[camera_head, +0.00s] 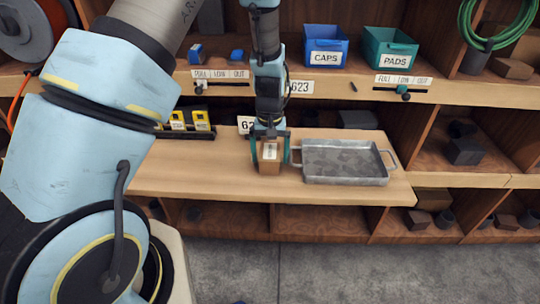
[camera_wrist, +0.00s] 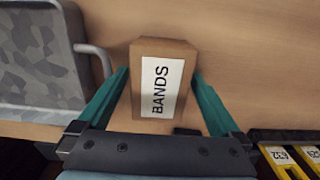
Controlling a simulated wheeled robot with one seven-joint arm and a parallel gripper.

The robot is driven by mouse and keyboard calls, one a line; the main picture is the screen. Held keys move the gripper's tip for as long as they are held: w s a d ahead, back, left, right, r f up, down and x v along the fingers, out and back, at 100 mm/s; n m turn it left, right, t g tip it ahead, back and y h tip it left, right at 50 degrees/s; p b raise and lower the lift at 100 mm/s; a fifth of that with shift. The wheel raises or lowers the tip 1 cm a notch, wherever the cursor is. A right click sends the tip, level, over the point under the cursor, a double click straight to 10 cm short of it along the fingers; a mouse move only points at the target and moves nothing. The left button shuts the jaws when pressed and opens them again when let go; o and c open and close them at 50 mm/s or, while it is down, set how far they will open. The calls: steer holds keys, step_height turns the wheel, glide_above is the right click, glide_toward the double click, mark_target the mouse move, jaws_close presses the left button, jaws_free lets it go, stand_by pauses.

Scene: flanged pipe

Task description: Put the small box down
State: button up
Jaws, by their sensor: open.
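The small box (camera_head: 269,157) is brown cardboard with a white label. It stands on the wooden shelf board (camera_head: 210,185), left of the metal tray. In the wrist view the box (camera_wrist: 176,52) shows its label, which reads BANDS. My gripper (camera_head: 270,160) points down over the box, with one teal finger on each side. In the wrist view my gripper (camera_wrist: 160,95) is open, with a visible gap between each finger and the box. The box's underside is hidden.
The grey metal tray (camera_head: 345,181) with handles stands close on the right. Yellow labelled items (camera_head: 190,120) sit in a dark holder at the back left. A blue CAPS bin (camera_head: 325,50) and a teal PADS bin (camera_head: 389,52) stand on the shelf above. The board left of the box is clear.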

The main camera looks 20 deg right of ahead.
jaws_close()
stand_by(0.8)
